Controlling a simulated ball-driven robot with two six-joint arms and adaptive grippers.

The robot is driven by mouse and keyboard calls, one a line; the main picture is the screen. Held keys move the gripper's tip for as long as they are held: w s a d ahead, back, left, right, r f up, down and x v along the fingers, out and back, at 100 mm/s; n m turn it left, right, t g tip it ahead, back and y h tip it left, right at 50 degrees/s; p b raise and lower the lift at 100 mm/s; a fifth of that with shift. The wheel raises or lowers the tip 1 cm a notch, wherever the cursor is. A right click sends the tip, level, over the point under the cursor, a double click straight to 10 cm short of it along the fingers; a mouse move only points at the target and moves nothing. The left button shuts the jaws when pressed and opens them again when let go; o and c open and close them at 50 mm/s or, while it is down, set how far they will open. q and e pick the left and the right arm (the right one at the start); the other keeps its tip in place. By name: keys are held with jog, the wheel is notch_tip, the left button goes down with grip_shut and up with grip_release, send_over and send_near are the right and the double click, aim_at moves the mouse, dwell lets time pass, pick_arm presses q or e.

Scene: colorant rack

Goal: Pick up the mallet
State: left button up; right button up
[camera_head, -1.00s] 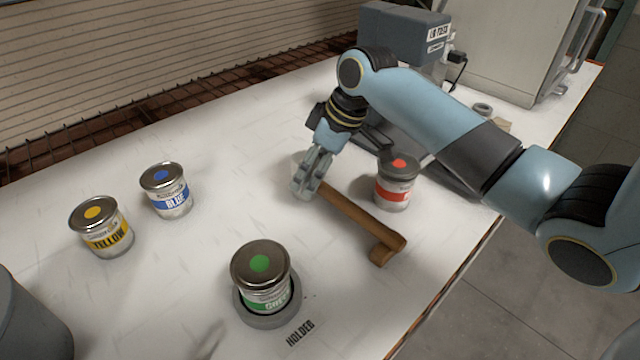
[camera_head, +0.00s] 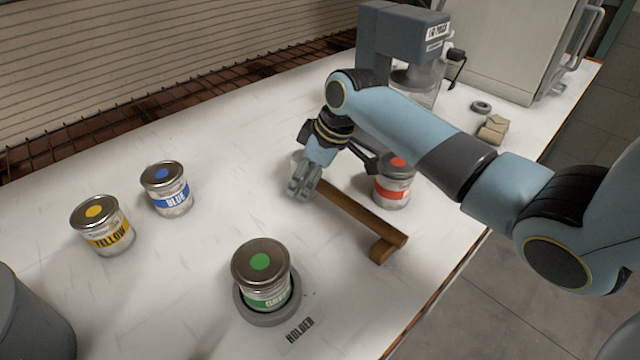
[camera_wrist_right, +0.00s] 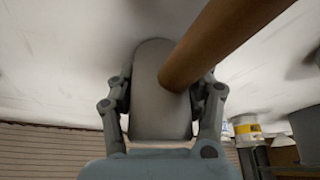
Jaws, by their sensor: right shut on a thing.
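The mallet lies on the white bench, its brown wooden handle (camera_head: 362,218) slanting down to the right. The handle's far end is at a short wooden block (camera_head: 383,249); whether it rests on it is unclear. My right gripper (camera_head: 301,190) is over the mallet's head end, which it mostly hides in the head view. In the right wrist view the pale grey head (camera_wrist_right: 160,95) sits between the two fingers (camera_wrist_right: 162,125), and the handle (camera_wrist_right: 215,45) runs off to the upper right. The right gripper is shut on the head. My left gripper is not in view.
A red-labelled can (camera_head: 393,186) stands close right of the handle. The green can (camera_head: 262,272) sits in a round holder (camera_head: 268,319) in front. Blue (camera_head: 167,190) and yellow (camera_head: 102,227) cans stand left. A grey machine (camera_head: 405,40) stands behind.

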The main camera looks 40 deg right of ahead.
aim_at(295, 154)
jog(key=shift+c, duration=0.4)
jog(key=shift+r, duration=0.4)
notch_tip(295, 154, up, 9)
jog(key=shift+r+b, duration=0.15)
jog(key=shift+b, duration=0.25)
